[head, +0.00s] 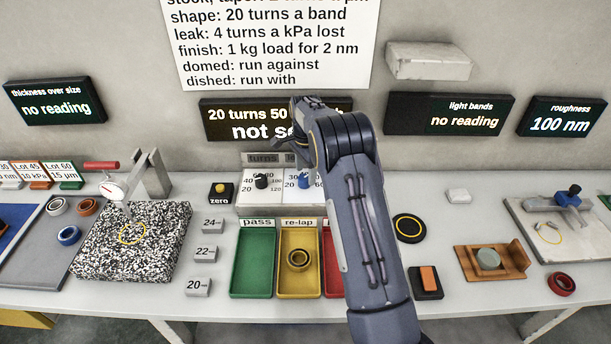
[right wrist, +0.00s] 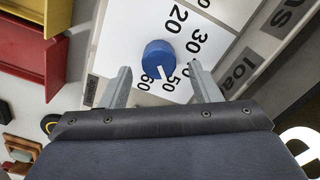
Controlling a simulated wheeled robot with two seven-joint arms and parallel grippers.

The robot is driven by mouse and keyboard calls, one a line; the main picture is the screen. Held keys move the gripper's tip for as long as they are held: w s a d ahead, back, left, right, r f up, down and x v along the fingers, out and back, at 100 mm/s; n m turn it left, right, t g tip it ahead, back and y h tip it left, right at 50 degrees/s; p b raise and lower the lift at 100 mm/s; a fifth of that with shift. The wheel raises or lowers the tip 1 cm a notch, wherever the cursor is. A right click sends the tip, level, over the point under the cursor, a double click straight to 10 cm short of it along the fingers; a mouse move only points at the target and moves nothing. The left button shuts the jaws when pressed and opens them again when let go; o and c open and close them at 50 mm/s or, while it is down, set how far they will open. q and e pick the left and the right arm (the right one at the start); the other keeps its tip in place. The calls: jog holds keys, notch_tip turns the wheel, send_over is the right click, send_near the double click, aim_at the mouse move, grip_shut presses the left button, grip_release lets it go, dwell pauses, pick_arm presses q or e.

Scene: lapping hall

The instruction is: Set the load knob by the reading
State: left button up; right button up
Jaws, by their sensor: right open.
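The blue load knob (right wrist: 157,53) sits on a white dial plate numbered 20 to 60; its white mark faces the 50–60 side, nearer 50. In the head view the knob (head: 305,181) shows just left of my right arm. My right gripper (right wrist: 158,70) is open, its two fingers on either side of the knob in the right wrist view; whether they touch it I cannot tell. The roughness display (head: 562,118) reads 100 nm. My left gripper is out of view.
A black turns knob (head: 261,182) stands beside the load dial. A dark display (head: 230,122) reading "20 turns 50" is partly covered by my arm. Green (head: 236,290), yellow and red trays lie in front. A speckled plate (head: 100,262) is at left. A rule sheet (head: 270,80) hangs above.

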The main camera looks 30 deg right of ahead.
aim_at(306, 177)
jog(key=shift+r, duration=2.8)
jog(key=shift+s+r, duration=0.2)
jog(key=s+a+r+n+t+y, duration=0.2)
jog(key=s+a+r+n, duration=0.3)
jog(key=s, duration=0.4)
jog(key=s+a+r+n+t+y, duration=0.1)
jog(key=s+a+r+n, duration=0.1)
jog(key=s+r, duration=0.5)
jog(key=s+a+f+n+t, duration=0.1)
jog(key=s+a+n, duration=0.4)
jog(key=s, duration=0.5)
jog(key=s+a+f+n+t, duration=0.1)
jog(key=s+a+f+n, duration=0.3)
jog(key=s, duration=0.6)
jog(key=a, duration=0.2)
jog(key=shift+s+a+f+n+t+y, duration=0.2)
jog(key=shift+a+n+t+y, duration=0.1)
jog(key=shift+a+n+y, duration=0.1)
